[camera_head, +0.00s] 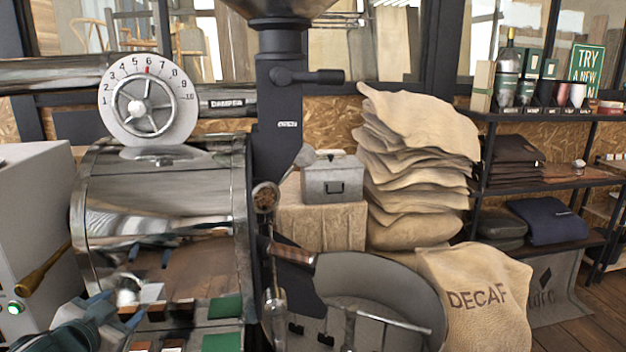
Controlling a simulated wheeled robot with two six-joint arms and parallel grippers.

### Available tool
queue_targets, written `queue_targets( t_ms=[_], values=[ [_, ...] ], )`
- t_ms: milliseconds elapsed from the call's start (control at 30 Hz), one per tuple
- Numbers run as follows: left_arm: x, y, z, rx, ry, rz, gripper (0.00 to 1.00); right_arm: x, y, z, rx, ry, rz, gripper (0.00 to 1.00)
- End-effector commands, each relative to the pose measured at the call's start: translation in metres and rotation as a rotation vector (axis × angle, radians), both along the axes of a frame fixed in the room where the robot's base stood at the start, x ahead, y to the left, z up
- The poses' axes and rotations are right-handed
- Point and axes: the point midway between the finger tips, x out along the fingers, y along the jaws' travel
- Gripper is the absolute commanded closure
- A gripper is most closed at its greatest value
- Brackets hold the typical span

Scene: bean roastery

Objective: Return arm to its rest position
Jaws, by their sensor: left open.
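My left gripper (118,312) shows at the lower left, in front of the roaster drum. Its jaws are open and nothing shows between them. My left arm comes in from the bottom left corner, and most of it is outside the picture. The polished roaster drum (160,205) is behind the gripper and mirrors part of the scene. I do not see my right gripper.
A damper dial (149,107) sits above the drum. A round cooling tray (425,290) stands at the lower middle, beside a DECAF sack (475,300). Stacked sacks (415,150), a grey metal box (332,180) and a shelf (540,183) are behind. A grey cabinet (35,215) borders the left.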

Motion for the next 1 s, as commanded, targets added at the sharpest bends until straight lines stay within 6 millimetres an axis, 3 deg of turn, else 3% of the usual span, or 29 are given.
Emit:
queue_targets(
  t_ms=[33, 100, 300, 400, 600, 867, 1000],
  values=[
    [-0.012, -0.009, -0.032, -0.035, 0.059, 0.016, 0.41, 0.000, 0.000, 0.000, 0.000, 0.000, 0.000, 1.00],
    [-0.030, -0.018, -0.070, -0.066, 0.137, 0.042, 0.41, 0.000, 0.000, 0.000, 0.000, 0.000, 0.000, 1.00],
    [-0.098, -0.051, -0.164, -0.154, 0.375, 0.117, 0.41, 0.001, -0.001, 0.000, -0.001, -0.001, 0.000, 1.00],
    [-0.136, -0.069, -0.200, -0.194, 0.493, 0.153, 0.41, 0.001, -0.001, 0.000, -0.001, -0.001, 0.000, 1.00],
    [-0.197, -0.098, -0.243, -0.258, 0.672, 0.204, 0.41, 0.002, -0.001, 0.000, -0.001, -0.002, 0.000, 1.00],
    [-0.259, -0.129, -0.271, -0.321, 0.848, 0.251, 0.41, 0.002, -0.001, 0.000, -0.001, -0.003, 0.000, 1.00],
    [-0.251, -0.127, -0.310, -0.319, 0.871, 0.258, 0.41, 0.004, -0.001, -0.002, -0.001, -0.001, 0.000, 1.00]
  ],
)
